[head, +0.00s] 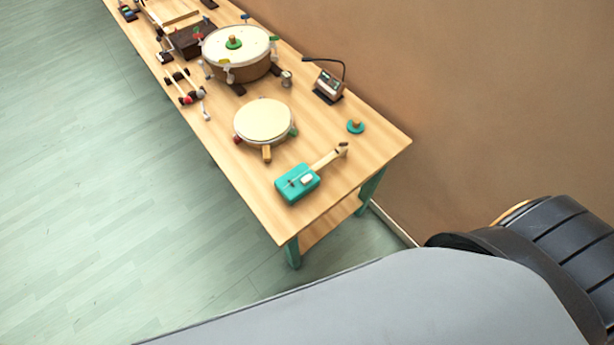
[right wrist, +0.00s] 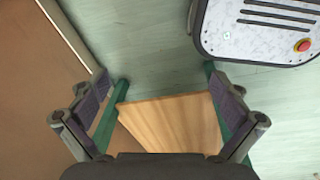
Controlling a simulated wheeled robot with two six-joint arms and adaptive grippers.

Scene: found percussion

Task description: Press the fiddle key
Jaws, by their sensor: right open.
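The fiddle (head: 290,190) is a small teal box with a light wooden neck, lying at the near end of the wooden table in the head view. A small white block (head: 307,179), which may be its key, sits on top of the box. My right gripper (right wrist: 158,82) is open and empty in the right wrist view. The table's end shows below and between its fingers, and the fiddle is not visible there. My left gripper is in neither view.
The table (head: 375,150) runs along a brown wall. A cream round drum (head: 263,120), a larger drum (head: 250,68), a teal disc with a knob (head: 355,127) and a small box with a bent black rod (head: 328,86) stand beyond the fiddle. The green floor (head: 90,200) is clear.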

